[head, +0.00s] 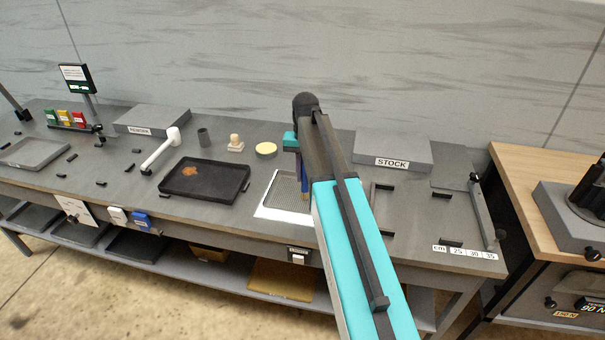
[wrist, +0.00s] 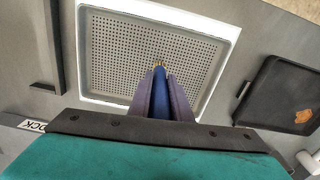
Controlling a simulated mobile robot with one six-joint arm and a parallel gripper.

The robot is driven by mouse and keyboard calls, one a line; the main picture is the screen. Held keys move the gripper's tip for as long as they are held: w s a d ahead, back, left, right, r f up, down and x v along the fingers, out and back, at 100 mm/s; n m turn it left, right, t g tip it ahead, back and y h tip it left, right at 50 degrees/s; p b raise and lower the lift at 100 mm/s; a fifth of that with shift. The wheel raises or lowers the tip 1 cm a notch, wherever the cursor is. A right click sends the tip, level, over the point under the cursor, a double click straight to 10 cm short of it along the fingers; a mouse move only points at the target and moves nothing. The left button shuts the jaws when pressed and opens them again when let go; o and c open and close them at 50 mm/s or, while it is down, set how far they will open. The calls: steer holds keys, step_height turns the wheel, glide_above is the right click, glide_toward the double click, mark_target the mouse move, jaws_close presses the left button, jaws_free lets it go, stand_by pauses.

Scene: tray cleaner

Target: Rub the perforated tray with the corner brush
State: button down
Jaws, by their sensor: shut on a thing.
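The perforated tray (head: 281,193) is a light tray with a white rim, lying on the bench near its front edge. In the wrist view the perforated tray (wrist: 120,60) fills the upper middle, with its rows of small holes plain and no clear dirt on it. My gripper (wrist: 161,100) is shut on the corner brush (wrist: 159,88), which has a blue handle and a small yellowish tip. The brush points down over the tray's middle; whether its tip touches the surface I cannot tell. In the head view my arm hides the tray's right part and much of the gripper.
A black tray (head: 205,164) with an orange-brown stain lies left of the perforated tray. A white-headed hammer-like tool (head: 160,150), a yellow round pad (head: 266,149) and a small wooden-knobbed block (head: 235,143) stand behind. The STOCK block (head: 393,148) stands back right.

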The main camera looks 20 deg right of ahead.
steer(key=shift+w+d+f+b, duration=0.1)
steer(key=shift+w+d+b, duration=0.1)
steer(key=shift+d+b, duration=0.45)
steer(key=shift+w+a, duration=0.45)
steer(key=shift+a, duration=0.25)
steer(key=s+d+r+p, duration=0.1)
steer(key=d+r+p, duration=0.2)
steer(key=r+p, duration=0.2)
steer(key=shift+d+r+p, duration=0.25)
steer(key=shift+r+p, duration=0.1)
steer(key=shift+r, duration=1.2)
